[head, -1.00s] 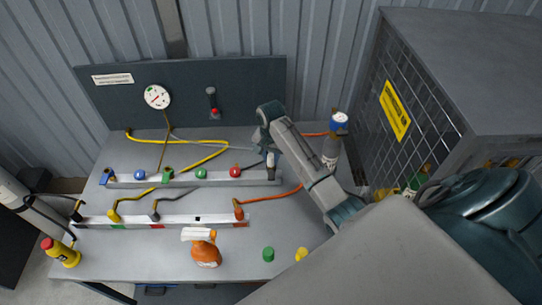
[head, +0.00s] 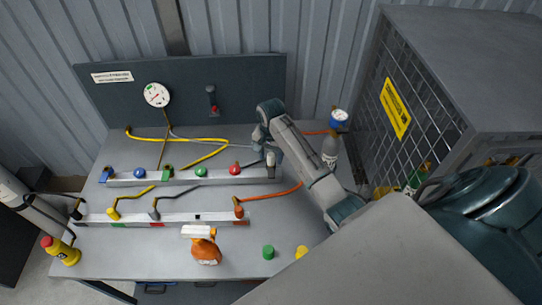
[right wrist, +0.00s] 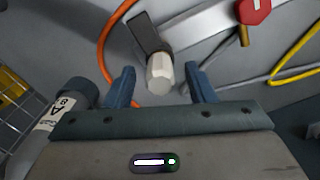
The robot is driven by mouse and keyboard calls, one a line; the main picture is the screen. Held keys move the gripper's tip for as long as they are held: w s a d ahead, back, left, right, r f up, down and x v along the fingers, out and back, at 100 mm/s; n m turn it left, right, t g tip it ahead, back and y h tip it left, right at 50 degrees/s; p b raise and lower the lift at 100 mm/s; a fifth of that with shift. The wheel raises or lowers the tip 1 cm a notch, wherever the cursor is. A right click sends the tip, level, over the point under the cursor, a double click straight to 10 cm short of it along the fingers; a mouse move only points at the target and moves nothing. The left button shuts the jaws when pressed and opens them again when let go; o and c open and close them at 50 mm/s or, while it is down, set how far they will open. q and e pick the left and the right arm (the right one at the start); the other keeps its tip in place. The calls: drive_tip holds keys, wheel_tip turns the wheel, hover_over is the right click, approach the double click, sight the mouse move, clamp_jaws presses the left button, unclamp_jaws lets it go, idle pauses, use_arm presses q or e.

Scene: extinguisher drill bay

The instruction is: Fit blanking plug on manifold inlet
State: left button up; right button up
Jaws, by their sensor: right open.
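The manifold (head: 190,178) is a pale rail on the bench with several coloured valve knobs. At its right end a pale, faceted plug (head: 271,158) stands at a dark end fitting; the right wrist view shows the plug (right wrist: 159,74) up close, its end face toward the camera. It looks lined up with the fitting, but I cannot tell how deeply it sits. My right gripper (head: 259,138) is open near that end. In the right wrist view its two blue fingers (right wrist: 159,85) stand either side of the plug with gaps. My left gripper is not in view.
A lower rail (head: 180,221) carries several hose ends. An orange spray bottle (head: 205,248), a green cap (head: 268,252) and a yellow cap (head: 302,252) stand at the front.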

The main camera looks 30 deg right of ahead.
wheel_tip(320, 180, up, 7)
drive_tip(key=shift+w+d+f+b, duration=0.1)
drive_tip(key=shift+f+b, duration=0.1)
drive_tip(key=shift+b, duration=0.7)
wheel_tip(320, 180, up, 3)
drive_tip(key=shift+f+p, duration=0.1)
drive_tip(key=shift+p, duration=0.85)
drive_tip(key=shift+r+p, duration=0.4)
drive_tip(key=shift+r, duration=0.05)
drive_tip(key=shift+f, duration=0.1)
